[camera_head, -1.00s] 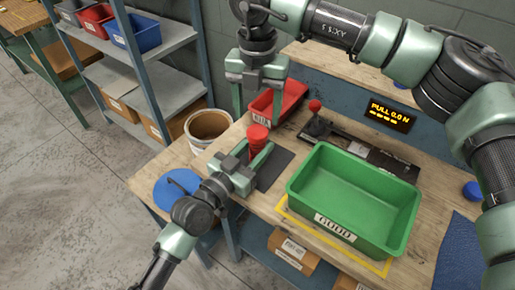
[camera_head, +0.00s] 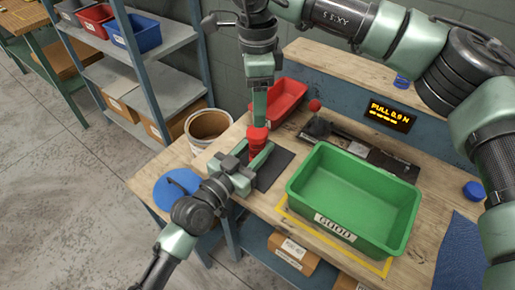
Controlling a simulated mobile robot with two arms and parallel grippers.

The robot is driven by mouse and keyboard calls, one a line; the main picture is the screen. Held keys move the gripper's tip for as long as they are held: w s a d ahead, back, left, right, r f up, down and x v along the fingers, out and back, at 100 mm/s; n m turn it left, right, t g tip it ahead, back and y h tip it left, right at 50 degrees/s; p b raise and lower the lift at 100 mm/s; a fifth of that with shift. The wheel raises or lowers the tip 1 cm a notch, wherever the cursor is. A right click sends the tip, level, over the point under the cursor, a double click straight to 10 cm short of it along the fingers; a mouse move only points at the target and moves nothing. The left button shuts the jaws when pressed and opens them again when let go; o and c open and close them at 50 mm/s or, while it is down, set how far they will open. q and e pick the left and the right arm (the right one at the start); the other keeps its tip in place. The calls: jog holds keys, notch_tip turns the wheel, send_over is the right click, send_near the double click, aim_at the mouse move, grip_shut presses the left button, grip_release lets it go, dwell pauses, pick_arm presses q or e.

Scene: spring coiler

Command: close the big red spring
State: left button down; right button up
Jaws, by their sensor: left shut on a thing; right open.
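The big red spring (camera_head: 258,136) stands upright at the left part of the workbench, with its wide red top showing. My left gripper (camera_head: 260,157) comes in from the lower left and is shut on the spring below its top; its jaws hide much of the lower part. My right gripper (camera_head: 260,121) points down from above, directly over the spring. It is open but seen edge-on, so its fingers overlap. Its tips meet the spring's top in the picture; I cannot tell whether they touch it.
A green bin (camera_head: 350,238) marked GOOD fills the bench's middle. A red bin (camera_head: 290,97) and a tester with a red knob (camera_head: 314,105) stand behind. A display (camera_head: 390,115) reads PULL.

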aim_at(258, 131)
jog(key=shift+n, duration=0.3)
jog(key=shift+f, duration=4)
grip_shut()
jog(key=m, duration=0.3)
jog(key=shift+m, duration=0.3)
jog(key=m, duration=0.5)
jog(key=shift+o, duration=0.8)
grip_release()
